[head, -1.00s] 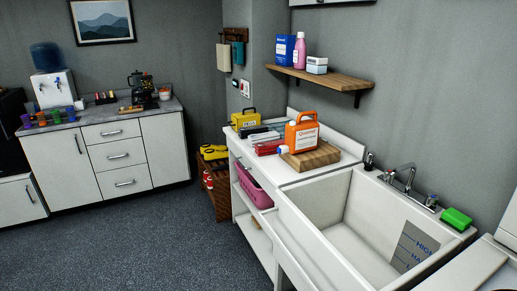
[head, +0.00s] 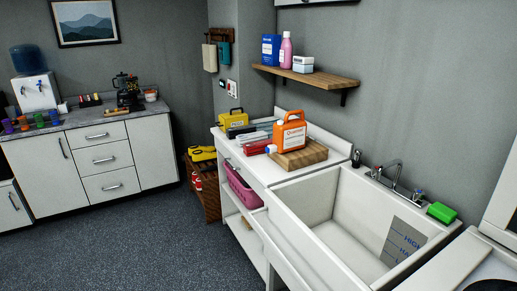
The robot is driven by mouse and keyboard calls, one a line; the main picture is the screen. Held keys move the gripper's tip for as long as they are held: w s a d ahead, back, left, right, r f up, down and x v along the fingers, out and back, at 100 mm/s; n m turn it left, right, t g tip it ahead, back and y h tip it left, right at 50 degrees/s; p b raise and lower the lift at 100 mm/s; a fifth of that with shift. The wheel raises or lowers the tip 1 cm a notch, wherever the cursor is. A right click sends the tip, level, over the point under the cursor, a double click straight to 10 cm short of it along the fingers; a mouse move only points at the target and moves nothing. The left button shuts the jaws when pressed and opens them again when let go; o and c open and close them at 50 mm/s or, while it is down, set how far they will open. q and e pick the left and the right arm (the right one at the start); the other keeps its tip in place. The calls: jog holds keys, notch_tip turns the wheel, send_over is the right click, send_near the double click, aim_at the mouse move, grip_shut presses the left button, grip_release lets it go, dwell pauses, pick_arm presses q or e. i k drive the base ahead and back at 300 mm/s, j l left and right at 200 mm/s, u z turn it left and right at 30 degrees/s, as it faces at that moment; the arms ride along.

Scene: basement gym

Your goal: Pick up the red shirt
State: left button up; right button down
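A flat red item (head: 257,147), which may be the folded red shirt, lies on the white counter (head: 262,172) left of the sink. It is small in the head view, and I cannot tell for sure that it is cloth. Dark and pale flat items (head: 248,132) lie right behind it. An orange jug (head: 290,131) on a wooden board (head: 302,157) stands close on its right and a white cap (head: 271,149) is at its near right side. Neither of my grippers is in view.
A white sink (head: 335,225) adjoins the counter on the right. A yellow toolbox (head: 233,120) stands at the counter's back left. A wooden shelf (head: 310,76) juts from the wall above. A pink basket (head: 242,188) sits below the counter. The floor (head: 130,245) at left is clear.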

aim_at(255, 148)
jog(key=i+j+z, duration=0.1)
jog(key=i+j, duration=0.2)
jog(key=i+j+z, duration=0.1)
jog(key=i+j, duration=0.25)
jog(key=i+j+z, duration=0.1)
jog(key=i+j, duration=0.3)
jog(key=i+j+z, duration=0.1)
jog(key=i+j, duration=0.3)
jog(key=i+j+z, duration=0.15)
jog(key=i+j, duration=0.25)
jog(key=i+j+z, duration=0.1)
jog(key=i+j, duration=0.2)
jog(key=j, duration=0.2)
jog(key=i+j+z, duration=0.1)
jog(key=i+j, duration=0.2)
jog(key=j, duration=0.2)
